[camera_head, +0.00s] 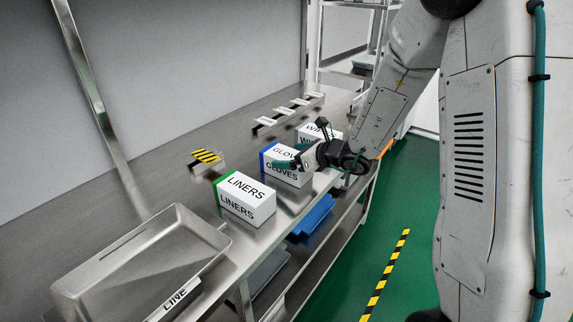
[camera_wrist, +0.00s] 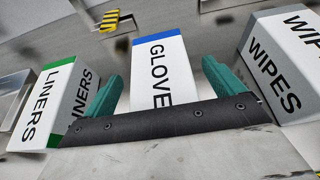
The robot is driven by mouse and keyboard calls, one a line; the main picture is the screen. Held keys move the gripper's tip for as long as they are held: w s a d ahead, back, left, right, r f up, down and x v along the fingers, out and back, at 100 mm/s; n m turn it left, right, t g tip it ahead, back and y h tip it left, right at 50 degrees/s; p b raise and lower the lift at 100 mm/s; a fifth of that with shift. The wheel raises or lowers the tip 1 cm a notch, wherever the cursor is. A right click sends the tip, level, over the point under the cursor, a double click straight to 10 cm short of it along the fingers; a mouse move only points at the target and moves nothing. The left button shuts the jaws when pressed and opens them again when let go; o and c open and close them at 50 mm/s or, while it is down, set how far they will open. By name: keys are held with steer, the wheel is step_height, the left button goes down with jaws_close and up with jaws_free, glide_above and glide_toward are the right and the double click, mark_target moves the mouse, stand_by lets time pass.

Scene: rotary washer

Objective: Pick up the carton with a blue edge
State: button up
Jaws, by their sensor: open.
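The carton with a blue edge (camera_head: 283,172) is white, marked GLOVES, and stands on the steel bench between two other cartons. It also shows in the wrist view (camera_wrist: 163,75), between the two teal fingers, with its near part hidden by the gripper's dark bar. My gripper (camera_head: 292,163) is open over this carton. In the wrist view my gripper (camera_wrist: 160,85) has one finger to each side of the carton, with a gap on both sides. I cannot tell how far the fingertips are above the bench.
A green-edged LINERS carton (camera_head: 246,203) stands nearer, and a grey-edged WIPES carton (camera_wrist: 285,65) stands on the other side. A steel tray (camera_head: 150,262) is at the front left. A striped black-yellow block (camera_head: 206,159) sits behind. Blue bins (camera_head: 313,216) are on the lower shelf.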

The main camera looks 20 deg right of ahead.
steer(key=c, duration=1.2)
